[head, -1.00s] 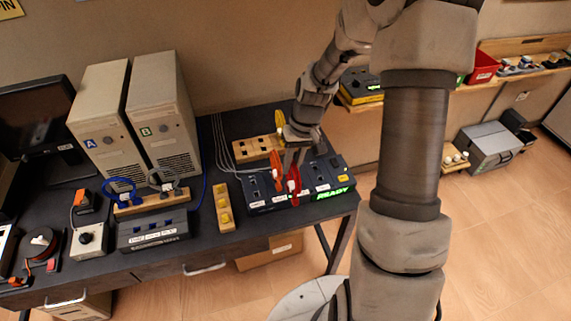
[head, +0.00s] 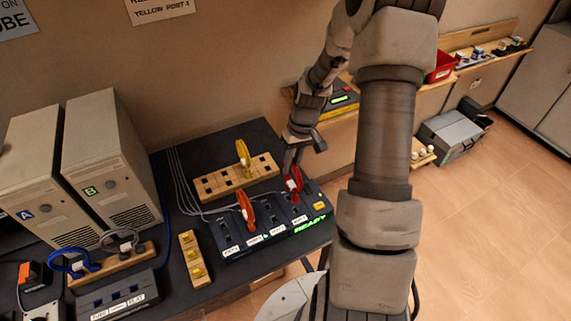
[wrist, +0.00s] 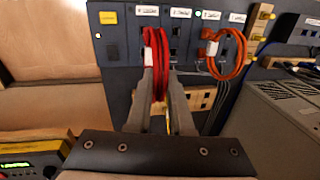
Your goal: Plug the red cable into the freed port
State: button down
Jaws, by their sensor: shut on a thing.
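My gripper (head: 291,164) is shut on the red cable (wrist: 156,62), a looped cable that also shows in the head view (head: 293,184). The red cable is at the rightmost port of the dark port panel (head: 228,253), as the head view shows it. I cannot tell whether its plug is seated or just above the port. An orange cable (head: 246,207) stands in a port left of it; it is apart from my fingers in the wrist view (wrist: 228,55). Ports between and left of the cables look empty. A green READY sign glows on the panel front.
A wooden rack (head: 208,187) with a yellow cable (head: 242,158) stands behind the panel. A small wooden block with yellow pieces (head: 193,262) lies left of it. Two computer towers (head: 98,150) and a blue cable (head: 72,262) are further left. Thin grey wires run behind the panel.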

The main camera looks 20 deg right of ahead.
aim_at(290, 182)
jog(key=shift+w+d+f, duration=0.1)
jog(key=shift+d+f, duration=0.05)
jog(key=shift+f+b, duration=1)
jog(key=shift+f, duration=0.35)
jog(key=shift+f+b, duration=1.05)
jog(key=shift+b, duration=0.25)
dwell(2.3)
dwell(0.3)
jog(key=shift+c, duration=0.5)
grip_release()
jog(key=shift+r, duration=0.1)
dwell(0.4)
notch_tip(290, 182, up, 7)
jog(key=d+p, duration=0.1)
jog(key=p, duration=0.4)
jog(key=shift+d, duration=0.2)
